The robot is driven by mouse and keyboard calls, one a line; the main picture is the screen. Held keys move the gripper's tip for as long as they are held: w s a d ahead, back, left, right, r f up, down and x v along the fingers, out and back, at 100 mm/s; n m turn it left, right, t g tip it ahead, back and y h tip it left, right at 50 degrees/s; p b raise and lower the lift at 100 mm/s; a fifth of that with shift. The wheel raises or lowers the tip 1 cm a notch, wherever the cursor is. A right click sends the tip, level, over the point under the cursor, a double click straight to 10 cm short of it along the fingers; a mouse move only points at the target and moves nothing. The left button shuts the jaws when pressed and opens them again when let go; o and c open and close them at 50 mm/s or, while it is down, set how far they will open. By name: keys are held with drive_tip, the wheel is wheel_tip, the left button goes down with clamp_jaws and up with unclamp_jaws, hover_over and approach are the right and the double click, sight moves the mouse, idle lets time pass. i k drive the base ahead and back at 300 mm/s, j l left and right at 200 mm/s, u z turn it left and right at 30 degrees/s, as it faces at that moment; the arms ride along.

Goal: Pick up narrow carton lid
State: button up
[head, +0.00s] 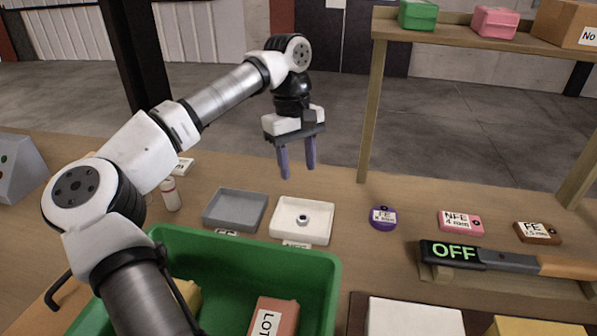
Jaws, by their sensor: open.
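My gripper (298,172) hangs in the air over the back of the table, above the grey tray and the white tray. Its two purple fingers point down, apart and with nothing between them. I cannot tell for sure which thing is the narrow carton lid. A flat white piece (415,318) and a yellow piece (535,328) lie at the bottom edge, both cut off by the frame. In the green crate (325,262) are a reddish carton marked LOT (272,320) and a yellow thing (188,293), partly hidden by my arm.
A grey tray (235,210) and a white tray (318,232) holding a small metal ring (302,219) stand behind the crate. Purple (383,217), pink (460,222) and brown (538,232) tagged pieces and a wand reading OFF (490,257) lie right. A shelf (470,36) rises behind.

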sight(52, 313)
drive_tip(key=u, duration=1.3)
